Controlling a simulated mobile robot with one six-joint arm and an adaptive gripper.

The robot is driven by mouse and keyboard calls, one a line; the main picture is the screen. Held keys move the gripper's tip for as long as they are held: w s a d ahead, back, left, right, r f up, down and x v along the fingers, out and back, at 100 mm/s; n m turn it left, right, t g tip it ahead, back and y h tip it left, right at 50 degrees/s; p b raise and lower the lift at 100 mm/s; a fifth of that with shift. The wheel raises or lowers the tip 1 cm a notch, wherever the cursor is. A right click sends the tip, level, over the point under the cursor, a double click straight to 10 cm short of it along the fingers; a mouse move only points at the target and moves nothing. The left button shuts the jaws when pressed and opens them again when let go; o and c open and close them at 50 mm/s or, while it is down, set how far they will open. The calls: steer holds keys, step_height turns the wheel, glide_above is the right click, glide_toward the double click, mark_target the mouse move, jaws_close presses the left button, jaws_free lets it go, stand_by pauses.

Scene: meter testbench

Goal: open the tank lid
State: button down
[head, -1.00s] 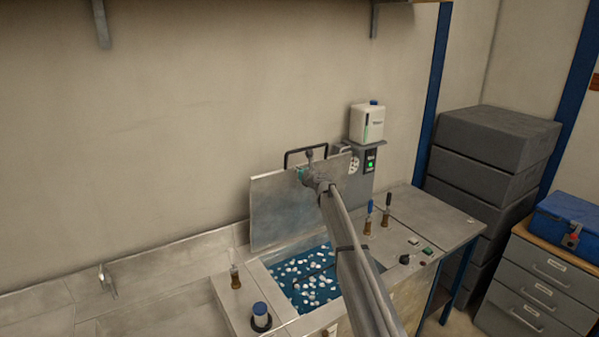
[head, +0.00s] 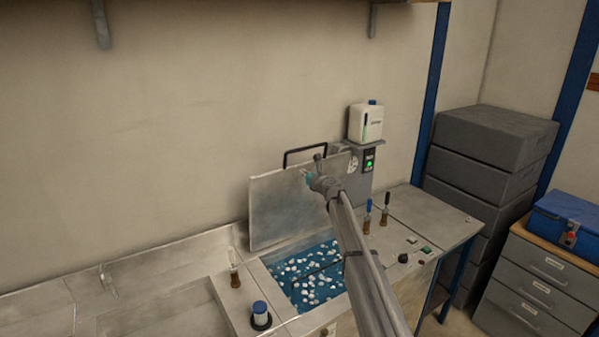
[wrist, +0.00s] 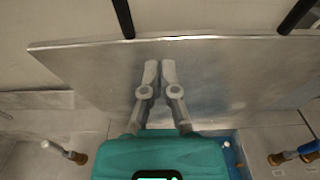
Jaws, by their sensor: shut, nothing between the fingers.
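The tank lid (head: 285,212) is a flat metal plate standing upright, raised at the back of the tank (head: 305,277), whose blue water with many pale floating pieces is uncovered. A black bar handle (head: 304,152) is on the lid's top edge; its two legs show in the wrist view. My gripper (wrist: 159,74) is shut and empty, its grey fingertips close together in front of the lid's face, below the handle. Whether the tips touch the plate I cannot tell. In the head view, my wrist hides part of the lid's right side.
A white bottle (head: 365,122) stands on a grey bracket unit behind the lid's right side. Grey boxes (head: 490,150) are stacked at right.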

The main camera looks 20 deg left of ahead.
steer(key=s+d+r+p, duration=0.4)
steer(key=d, duration=0.1)
steer(key=shift+r, duration=0.3)
stand_by(0.4)
steer(key=s+d+f+n+g+h+b, duration=0.3)
steer(key=s+d+f+n+b, duration=0.2)
steer(key=s+d+f+n, duration=0.7)
steer(key=s+d+f+n+g+h+b, duration=0.4)
steer(key=s+d+f, duration=0.55)
steer(key=d, duration=0.65)
steer(key=s+d+f+n+g+h+b, duration=0.1)
steer(key=s+d+f+n+h+b, duration=0.2)
steer(key=s+d+f, duration=0.3)
steer(key=s+d+f+n+g+h+b, duration=0.2)
steer(key=s+d+f+n+b, duration=0.3)
steer(key=s+d, duration=1.1)
step_height(320, 180, down, 2)
steer(key=shift+d+f+n+h, duration=0.15)
steer(key=shift+d+n+h, duration=0.55)
steer(key=shift+d+h, duration=0.25)
